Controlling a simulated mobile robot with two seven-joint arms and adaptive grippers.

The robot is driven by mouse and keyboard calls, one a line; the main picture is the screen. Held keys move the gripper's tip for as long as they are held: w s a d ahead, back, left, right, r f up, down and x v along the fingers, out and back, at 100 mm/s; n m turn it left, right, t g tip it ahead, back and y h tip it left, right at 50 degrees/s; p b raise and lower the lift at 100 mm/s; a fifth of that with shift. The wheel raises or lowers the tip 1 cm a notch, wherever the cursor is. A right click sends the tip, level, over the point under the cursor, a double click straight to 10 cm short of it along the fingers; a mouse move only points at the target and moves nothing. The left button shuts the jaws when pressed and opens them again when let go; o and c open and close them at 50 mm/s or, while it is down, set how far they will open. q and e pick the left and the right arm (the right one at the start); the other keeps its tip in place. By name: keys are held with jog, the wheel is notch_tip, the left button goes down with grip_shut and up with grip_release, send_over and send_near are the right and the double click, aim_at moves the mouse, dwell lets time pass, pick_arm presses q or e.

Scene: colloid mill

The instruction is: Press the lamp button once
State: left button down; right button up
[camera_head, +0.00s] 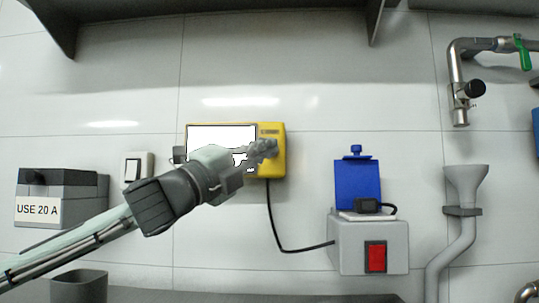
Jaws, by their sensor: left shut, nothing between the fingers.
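My left gripper (267,149) is shut and empty. Its fingertips are in front of the right part of a yellow wall box (279,167) with a white screen (215,137); whether they touch it I cannot tell. The arm and gripper cover the lower part of the box, and anything behind the fingertips is hidden. A white wall switch with a dark frame (133,169) is left of the box, apart from the gripper. A red rocker switch (376,257) is on a grey box (345,245) at the lower right. No button is visibly labelled as the lamp's. My right gripper is out of view.
A blue flap (357,181) stands up above the grey box, and a black cable (273,228) links it to the yellow box. A grey box labelled "USE 20 A" (38,209) is at the left. Pipes (459,70) and a funnel (466,182) are at the right.

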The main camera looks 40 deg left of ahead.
pick_arm(q)
jog(key=shift+s+d, duration=0.1)
jog(key=shift+s, duration=0.05)
jog(key=shift+s+d+b, duration=0.45)
jog(key=shift+s+b, duration=0.15)
jog(key=shift+s, duration=0.1)
jog(key=shift+s+d+b, duration=0.45)
jog(key=shift+s+b, duration=0.2)
jog(key=shift+s, duration=0.1)
jog(key=shift+s+d+b, duration=0.45)
jog(key=shift+s+b, duration=0.15)
jog(key=shift+s, duration=0.1)
